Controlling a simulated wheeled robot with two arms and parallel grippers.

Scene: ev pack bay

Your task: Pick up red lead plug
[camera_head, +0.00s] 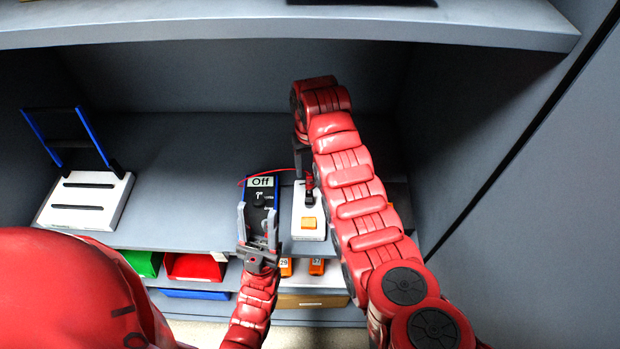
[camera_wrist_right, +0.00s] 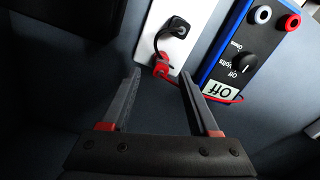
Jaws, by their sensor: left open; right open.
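In the head view the red plug (camera_head: 309,182) is a small red spot beside my right arm. A red lead (camera_wrist_right: 228,100) curves by the meter's "Off" display. My right gripper (camera_head: 302,158) is mostly hidden by its arm in the head view. My left gripper (camera_head: 257,212) is open in front of the blue-edged meter (camera_head: 262,192).
A black plug (camera_wrist_right: 179,27) with a cable stands on the white block, near an orange button (camera_head: 309,223). A white unit with a blue frame (camera_head: 88,205) stands at left. Green (camera_head: 142,262) and red bins (camera_head: 195,266) sit below. The shelf's middle left is clear.

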